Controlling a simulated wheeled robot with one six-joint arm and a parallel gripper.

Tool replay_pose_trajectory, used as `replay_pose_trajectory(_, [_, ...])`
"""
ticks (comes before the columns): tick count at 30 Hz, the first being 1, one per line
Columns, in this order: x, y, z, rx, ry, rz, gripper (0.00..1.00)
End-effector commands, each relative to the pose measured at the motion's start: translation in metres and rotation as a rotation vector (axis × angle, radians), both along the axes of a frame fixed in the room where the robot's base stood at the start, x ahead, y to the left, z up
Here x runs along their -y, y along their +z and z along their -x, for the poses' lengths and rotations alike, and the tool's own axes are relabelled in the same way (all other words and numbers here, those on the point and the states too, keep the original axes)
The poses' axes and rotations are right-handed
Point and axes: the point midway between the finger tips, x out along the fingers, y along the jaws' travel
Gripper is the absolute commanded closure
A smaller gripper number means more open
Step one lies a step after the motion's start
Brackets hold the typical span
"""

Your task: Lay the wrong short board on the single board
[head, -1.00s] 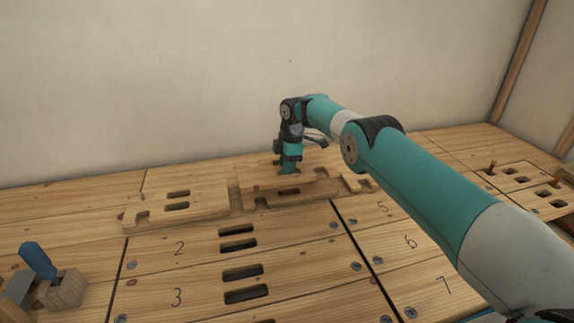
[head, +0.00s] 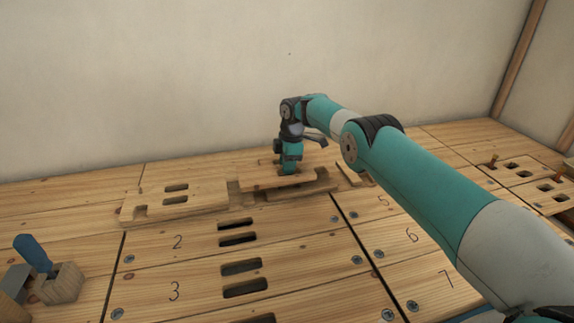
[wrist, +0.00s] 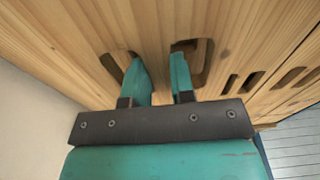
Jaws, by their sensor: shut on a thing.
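My gripper (head: 289,168) is shut on a short wooden board (head: 262,183) near the back of the bench. In the wrist view, the fingers (wrist: 160,70) reach into two openings and close on the wood between them. The held board sits raised over another wooden board (head: 322,187); whether they touch is unclear. A notched board with two slots (head: 158,209) lies to the left. I cannot tell which board is the single one.
Another piece of board (head: 352,175) lies just right of my gripper. A blue-handled tool in a wooden block (head: 60,285) stands at the front left. Slotted, numbered bench planks (head: 190,268) are clear in front. A slotted panel with pegs (head: 520,172) is at the right.

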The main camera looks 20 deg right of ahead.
Motion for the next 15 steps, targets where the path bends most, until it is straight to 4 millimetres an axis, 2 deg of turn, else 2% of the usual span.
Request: replay_pose_trajectory(15, [0.000, -0.016, 0.000, 0.001, 0.000, 0.000, 1.00])
